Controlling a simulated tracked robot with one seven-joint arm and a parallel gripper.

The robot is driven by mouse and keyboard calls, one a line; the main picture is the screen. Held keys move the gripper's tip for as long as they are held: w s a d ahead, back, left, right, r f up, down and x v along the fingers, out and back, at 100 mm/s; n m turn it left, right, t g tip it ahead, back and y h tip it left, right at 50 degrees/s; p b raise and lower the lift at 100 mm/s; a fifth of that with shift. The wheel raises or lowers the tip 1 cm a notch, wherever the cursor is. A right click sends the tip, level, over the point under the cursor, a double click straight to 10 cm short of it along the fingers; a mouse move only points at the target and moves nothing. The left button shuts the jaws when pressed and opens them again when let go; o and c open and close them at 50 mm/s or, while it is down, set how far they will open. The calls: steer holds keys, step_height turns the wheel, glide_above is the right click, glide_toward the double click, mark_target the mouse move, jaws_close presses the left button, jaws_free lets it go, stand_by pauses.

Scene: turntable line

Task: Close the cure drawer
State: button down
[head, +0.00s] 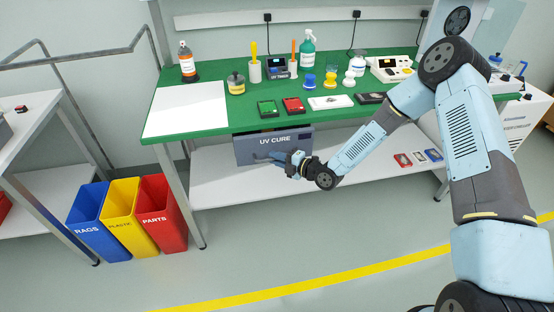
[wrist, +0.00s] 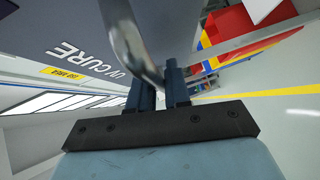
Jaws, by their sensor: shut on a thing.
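The cure drawer is a grey box under the green bench, and its front (head: 300,139) reads "UV CURE". In the wrist view the drawer front (wrist: 65,25) fills the upper left. A curved metal handle (wrist: 128,45) runs down from it between my fingers. My gripper (head: 284,158) is at the lower part of the drawer front, and in the wrist view my gripper (wrist: 158,90) is shut on the handle.
The green bench top (head: 215,122) holds bottles, small trays and devices. A white lower shelf (head: 225,187) runs below the drawer, with small items at its right. Blue, yellow and red bins (head: 162,218) stand left of the bench. The floor in front is clear.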

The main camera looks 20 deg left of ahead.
steer(key=shift+f, duration=0.1)
stand_by(0.3)
steer(key=shift+w+a, duration=0.5)
steer(key=shift+w, duration=0.35)
steer(key=shift+w+a, duration=0.5)
steer(key=shift+w, duration=0.3)
steer(key=c, duration=1.2)
jaws_free()
steer(key=shift+w+a, duration=0.1)
steer(key=v, duration=1.4)
